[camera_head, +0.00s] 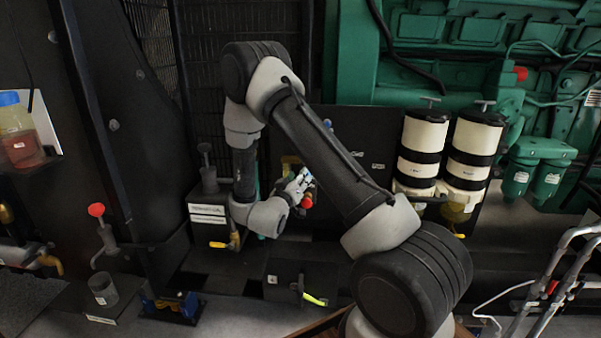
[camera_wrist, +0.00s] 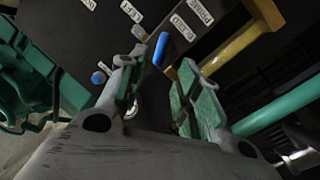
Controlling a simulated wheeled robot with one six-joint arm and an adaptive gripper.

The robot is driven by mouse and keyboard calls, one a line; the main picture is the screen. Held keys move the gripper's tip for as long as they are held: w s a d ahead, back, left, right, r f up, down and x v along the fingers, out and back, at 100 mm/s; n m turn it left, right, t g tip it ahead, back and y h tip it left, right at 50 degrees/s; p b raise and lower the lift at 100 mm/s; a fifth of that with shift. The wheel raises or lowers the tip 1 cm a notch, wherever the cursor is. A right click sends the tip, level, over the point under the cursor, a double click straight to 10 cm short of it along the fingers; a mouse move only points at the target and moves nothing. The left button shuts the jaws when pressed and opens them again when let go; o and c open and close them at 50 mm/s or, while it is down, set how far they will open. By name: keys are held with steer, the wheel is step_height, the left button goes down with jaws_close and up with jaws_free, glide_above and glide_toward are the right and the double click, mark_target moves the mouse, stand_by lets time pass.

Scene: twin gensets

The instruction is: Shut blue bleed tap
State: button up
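The blue bleed tap shows in the wrist view as a short blue lever (camera_wrist: 160,48) by the labels reading bleed and prime on a dark panel. My gripper (camera_wrist: 163,72) is open, its two green-padded fingers apart. In the picture the lever appears in the gap between the fingertips, nearer the left one. I cannot tell whether either finger touches it. In the head view my gripper (camera_head: 301,184) is at the dark panel, left of the white filters. A small blue patch shows at its tips, too small to make out. The tap's body is mostly hidden.
A round blue knob (camera_wrist: 98,78) sits left of my fingers in the wrist view. A yellow pipe (camera_wrist: 235,45) and a green pipe (camera_wrist: 275,115) run close on the right. Two white filters (camera_head: 421,150) stand right of my arm, before the green engine (camera_head: 460,75).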

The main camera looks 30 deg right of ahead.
steer(key=x, duration=0.6)
steer(key=shift+w+d, duration=0.2)
steer(key=shift+d, duration=0.15)
steer(key=shift+c, duration=0.4)
jaws_close()
